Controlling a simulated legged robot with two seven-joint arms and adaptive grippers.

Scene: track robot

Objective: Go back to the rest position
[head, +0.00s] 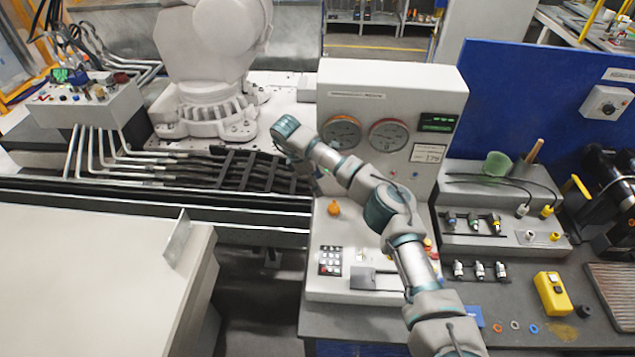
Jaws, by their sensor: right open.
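My right arm reaches in from the bottom right, up and across the front of the grey control console (400,88). Its wrist bends at the far end, left of the console's gauges. My right gripper (312,180) is small and partly hidden there, near the console's left edge above the orange knob (334,208). It is open, and I see nothing held in it. I cannot tell whether it touches the console. My left arm and gripper are out of view.
The console has two round gauges (342,132), a green display (437,122) and a keypad (330,261). Right of it, a dark bench holds connectors, a yellow device (553,294) and small rings. A white industrial robot (205,60) stands behind. A pale table (90,270) fills the lower left.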

